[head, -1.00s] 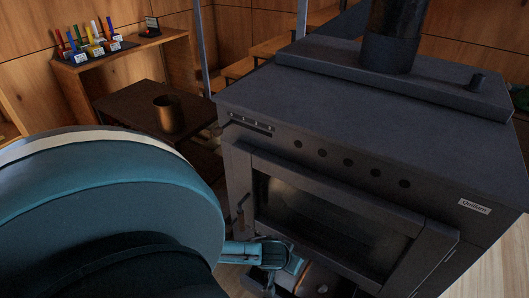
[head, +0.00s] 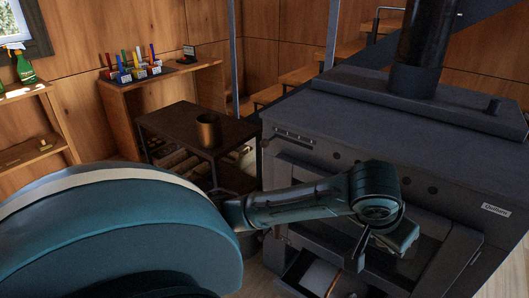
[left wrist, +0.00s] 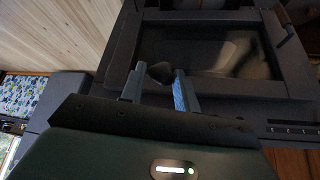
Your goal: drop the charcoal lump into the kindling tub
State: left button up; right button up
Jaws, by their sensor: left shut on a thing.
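The charcoal lump (left wrist: 160,72) is a small dark piece in the left wrist view. It sits between the fingertips of my left gripper (left wrist: 159,88), which is shut on it. In the head view my left gripper (head: 388,245) is in front of the stove, below the bent wrist; the lump cannot be made out there. A grey round-sided container (head: 248,243) stands on the floor left of the stove, mostly hidden by my arm; I cannot tell whether it is the kindling tub. My right gripper is not in view.
The dark stove (head: 410,110) fills the right, with an open lower drawer (head: 312,275) at its foot. A brown table (head: 175,122) bears a brass pot (head: 208,131); logs lie beneath. A wooden shelf (head: 120,85) holds coloured items. The stove window (left wrist: 200,52) is close to my gripper.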

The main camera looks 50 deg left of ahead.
aim_at(207, 142)
jog(key=i+j+u, duration=0.15)
jog(key=i+u, duration=0.25)
jog(key=u, duration=1.95)
